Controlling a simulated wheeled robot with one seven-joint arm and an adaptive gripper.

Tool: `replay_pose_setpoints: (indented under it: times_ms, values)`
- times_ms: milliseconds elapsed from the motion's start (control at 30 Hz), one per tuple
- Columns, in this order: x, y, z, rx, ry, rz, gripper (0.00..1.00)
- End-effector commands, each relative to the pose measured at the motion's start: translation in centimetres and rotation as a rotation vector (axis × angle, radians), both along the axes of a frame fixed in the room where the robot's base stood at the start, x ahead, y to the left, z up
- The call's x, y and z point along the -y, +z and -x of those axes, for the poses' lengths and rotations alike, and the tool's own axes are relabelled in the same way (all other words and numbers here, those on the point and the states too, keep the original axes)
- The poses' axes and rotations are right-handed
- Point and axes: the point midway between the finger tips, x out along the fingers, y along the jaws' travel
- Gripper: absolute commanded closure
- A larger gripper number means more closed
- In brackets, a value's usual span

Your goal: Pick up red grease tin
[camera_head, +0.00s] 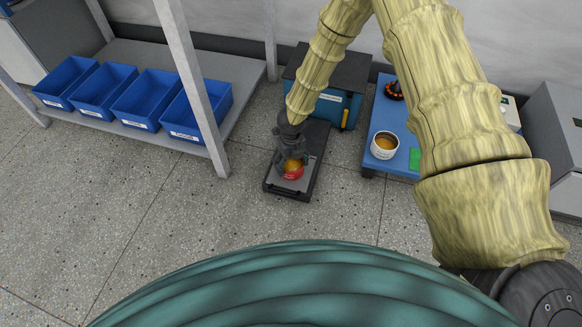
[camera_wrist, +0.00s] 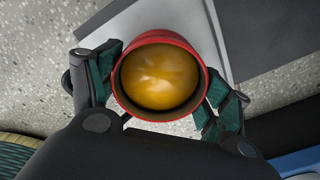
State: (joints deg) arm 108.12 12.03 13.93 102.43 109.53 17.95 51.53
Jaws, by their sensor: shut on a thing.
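The red grease tin (camera_head: 292,172) is an open round tin with yellow-orange grease inside. In the head view it is at the front part of a dark flat platform (camera_head: 306,187), partly hidden by my gripper (camera_head: 291,160). In the wrist view the tin (camera_wrist: 160,115) is between the two fingers of my gripper (camera_wrist: 158,92), which press on its left and right sides. My gripper is shut on the tin. I cannot tell whether the tin rests on the platform or hangs just above it.
A blue table (camera_head: 378,112) to the right holds a white tin (camera_head: 384,145), a green pad (camera_head: 415,159) and a dark part with orange pieces (camera_head: 394,91). A dark cabinet (camera_head: 352,75) stands behind. Blue bins (camera_head: 194,112) sit on a shelf at left. Front floor is clear.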

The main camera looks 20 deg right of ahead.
Motion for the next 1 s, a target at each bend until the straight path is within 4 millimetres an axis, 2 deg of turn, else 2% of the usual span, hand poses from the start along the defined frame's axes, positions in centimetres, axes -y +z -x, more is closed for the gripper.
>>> replay_pose_setpoints:
  times_ms: [267,633,800,1000]
  values:
    - [0.0,0.5,0.0,0.000,-0.001,0.000,0.52]
    - [0.0,4.0,0.0,0.001,-0.001,0.001,0.52]
    - [0.3,4.0,2.6,-0.001,0.004,0.004,0.52]
    - [0.6,4.0,4.7,0.002,0.005,0.005,0.52]
